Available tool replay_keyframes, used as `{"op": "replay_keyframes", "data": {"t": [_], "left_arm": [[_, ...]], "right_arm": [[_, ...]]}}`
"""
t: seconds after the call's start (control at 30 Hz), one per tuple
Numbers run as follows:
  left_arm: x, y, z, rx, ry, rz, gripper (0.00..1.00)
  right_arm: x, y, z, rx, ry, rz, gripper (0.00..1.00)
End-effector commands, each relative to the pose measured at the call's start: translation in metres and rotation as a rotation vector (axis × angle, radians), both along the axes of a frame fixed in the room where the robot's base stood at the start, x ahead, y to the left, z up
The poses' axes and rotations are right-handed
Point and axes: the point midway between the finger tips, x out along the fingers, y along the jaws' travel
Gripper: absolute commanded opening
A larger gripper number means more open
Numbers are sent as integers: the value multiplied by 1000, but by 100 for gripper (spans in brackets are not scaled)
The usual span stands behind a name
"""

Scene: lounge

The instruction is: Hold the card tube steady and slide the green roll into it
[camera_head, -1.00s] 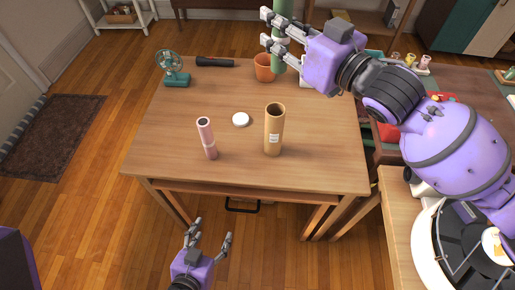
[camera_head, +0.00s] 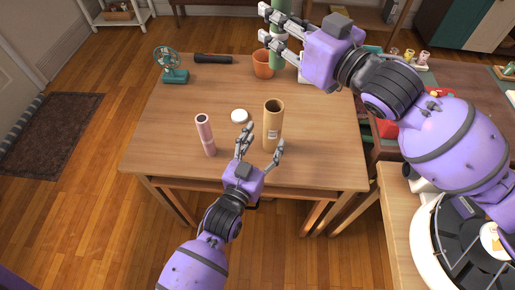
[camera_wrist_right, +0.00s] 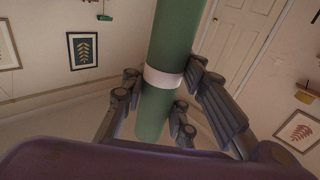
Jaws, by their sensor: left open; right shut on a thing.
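The green roll (camera_head: 277,50) is upright at the top of the head view, partly out of frame. My right gripper (camera_head: 270,30) is shut on the green roll. In the right wrist view the green roll (camera_wrist_right: 178,45) has a white band and stands between the fingers.
A pink tube (camera_head: 205,135) stands left of the card tube, close to my left gripper. A white lid (camera_head: 239,116) lies behind them. A terracotta pot (camera_head: 263,64), a black torch (camera_head: 213,59) and a teal fan (camera_head: 173,74) are at the back. The table's left middle is clear.

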Motion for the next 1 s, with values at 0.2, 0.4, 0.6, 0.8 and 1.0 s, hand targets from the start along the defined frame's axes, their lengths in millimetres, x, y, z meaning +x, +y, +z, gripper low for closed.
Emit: {"op": "replay_keyframes", "data": {"t": [0.2, 0.4, 0.6, 0.8, 1.0], "left_arm": [[39, -13, 1, -1, 0, 0, 61], [59, -19, 0, 0, 1, 1, 61], [64, -21, 0, 1, 2, 1, 61], [64, -21, 0, 1, 2, 1, 59], [64, -21, 0, 1, 2, 1, 33]], "right_arm": [[0, 0, 0, 1, -1, 0, 0], [0, 0, 0, 1, -1, 0, 0], [0, 0, 0, 1, -1, 0, 0], [0, 0, 0, 1, -1, 0, 0], [0, 0, 0, 1, -1, 0, 0]]}}
